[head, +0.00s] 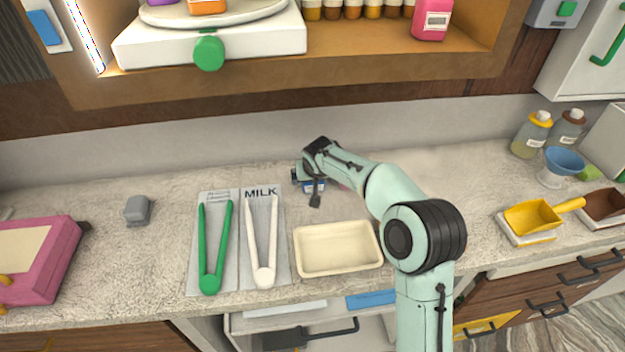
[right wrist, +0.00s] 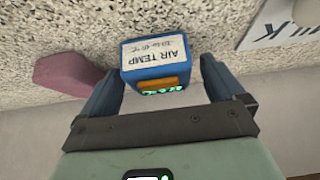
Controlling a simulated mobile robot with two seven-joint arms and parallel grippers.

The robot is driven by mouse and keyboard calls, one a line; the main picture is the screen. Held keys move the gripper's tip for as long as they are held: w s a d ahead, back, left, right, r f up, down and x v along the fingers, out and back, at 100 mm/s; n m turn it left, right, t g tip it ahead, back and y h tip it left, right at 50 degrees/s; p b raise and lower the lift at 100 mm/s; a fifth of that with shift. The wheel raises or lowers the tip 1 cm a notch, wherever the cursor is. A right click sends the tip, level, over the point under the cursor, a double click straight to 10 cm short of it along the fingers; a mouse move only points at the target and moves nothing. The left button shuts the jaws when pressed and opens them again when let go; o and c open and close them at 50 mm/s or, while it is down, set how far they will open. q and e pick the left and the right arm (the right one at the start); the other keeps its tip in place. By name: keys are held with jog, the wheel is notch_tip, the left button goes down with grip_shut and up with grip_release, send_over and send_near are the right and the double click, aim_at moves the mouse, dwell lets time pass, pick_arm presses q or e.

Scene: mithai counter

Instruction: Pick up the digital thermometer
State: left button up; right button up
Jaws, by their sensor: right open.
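The digital thermometer (right wrist: 156,55) is a small blue box with a white label reading "AIR TEMP" and an orange panel with green digits. In the right wrist view it stands between the fingers of my right gripper (right wrist: 160,78), which is open, with a visible gap on the right side. In the head view my right gripper (head: 306,187) is low over the counter near the back wall and hides most of the thermometer (head: 316,186). My left gripper is not in view.
A cream tray (head: 338,270) is in front of the gripper. Green tongs (head: 214,250) and white tongs (head: 262,245) lie on mats to the left. A shelf edge (head: 300,92) overhangs the back. A grey block (head: 137,210) and pink box (head: 40,260) are further left.

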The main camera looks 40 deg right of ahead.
jog(key=shift+w+d+f, duration=0.1)
jog(key=shift+f, duration=0.1)
jog(key=c, duration=1.1)
jog(key=shift+r, duration=0.15)
